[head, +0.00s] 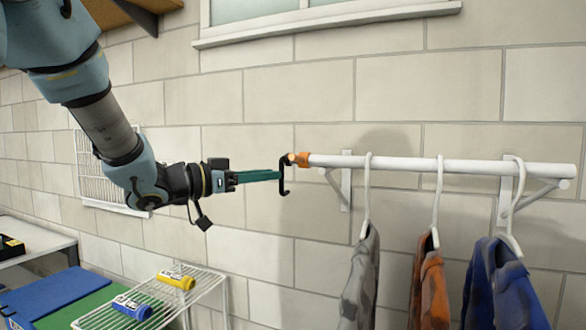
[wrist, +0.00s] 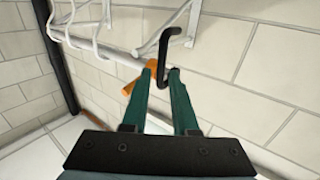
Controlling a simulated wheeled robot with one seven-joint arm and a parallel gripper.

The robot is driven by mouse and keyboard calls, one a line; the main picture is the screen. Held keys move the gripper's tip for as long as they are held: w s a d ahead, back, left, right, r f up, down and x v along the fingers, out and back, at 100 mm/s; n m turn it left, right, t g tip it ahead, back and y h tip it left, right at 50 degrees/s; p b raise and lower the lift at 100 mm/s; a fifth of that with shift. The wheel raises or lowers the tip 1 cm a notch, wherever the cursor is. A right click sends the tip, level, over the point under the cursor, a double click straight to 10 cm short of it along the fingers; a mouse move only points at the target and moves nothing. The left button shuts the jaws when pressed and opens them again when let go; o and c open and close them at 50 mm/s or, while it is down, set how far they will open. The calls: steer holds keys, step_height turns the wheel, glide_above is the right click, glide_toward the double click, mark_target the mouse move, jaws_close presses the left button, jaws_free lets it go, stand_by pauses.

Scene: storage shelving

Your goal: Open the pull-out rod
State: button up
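The white rod (head: 440,166) runs across the wall on brackets. Its left end carries an orange cap (head: 300,159), which also shows beside my left finger in the wrist view (wrist: 127,89). A thin black hook (head: 282,183) with curled ends stands upright at the cap. It also shows in the wrist view (wrist: 163,46), its shaft running down between my fingertips. My gripper (head: 277,175) has teal fingers and reaches in from the left, just below the cap. In the wrist view its fingertips (wrist: 161,70) sit closely on either side of the shaft and look shut on it.
Several garments on white hangers, one an orange jacket (head: 430,285), hang from the rod at the right. A wire rack (head: 205,284) with a yellow (head: 176,281) and a blue item (head: 132,307) stands at lower left.

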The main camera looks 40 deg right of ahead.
mark_target(283, 173)
steer(key=d+p, duration=0.2)
steer(key=d, duration=0.5)
steer(key=shift+d, duration=0.2)
steer(key=shift+c, duration=0.2)
jaws_close()
stand_by(1.0)
